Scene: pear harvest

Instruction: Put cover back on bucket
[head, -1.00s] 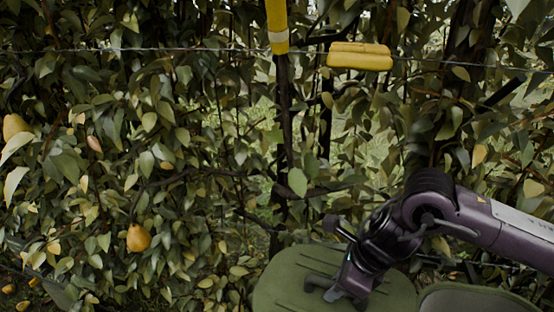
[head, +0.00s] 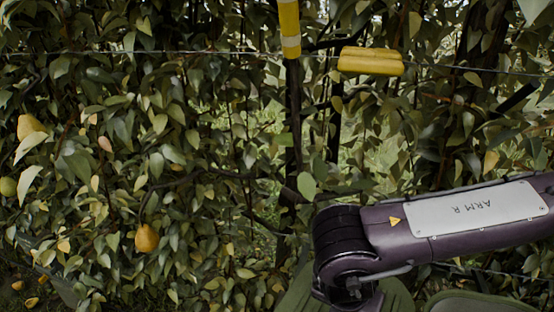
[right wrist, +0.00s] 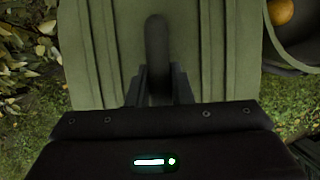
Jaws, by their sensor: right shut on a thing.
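The green ribbed cover (right wrist: 205,50) fills the middle of the right wrist view, with a dark handle (right wrist: 157,40) along its centre. My right gripper (right wrist: 160,80) is shut on this handle. In the head view part of the cover (head: 398,295) shows at the bottom edge, mostly behind my right arm, and the gripper is hidden. The bucket's green rim (right wrist: 283,50) curves at the upper right of the wrist view, beside the cover, with a pear (right wrist: 281,11) inside. A green edge, likely the bucket (head: 480,302), shows at the head view's bottom right. My left gripper is not in view.
A leafy hedge with a wire (head: 200,53) fills the background. Pears hang at left, one at mid-height (head: 147,239). A yellow block-like object (head: 370,61) sits on the wire. Grass (right wrist: 235,130) lies below the cover.

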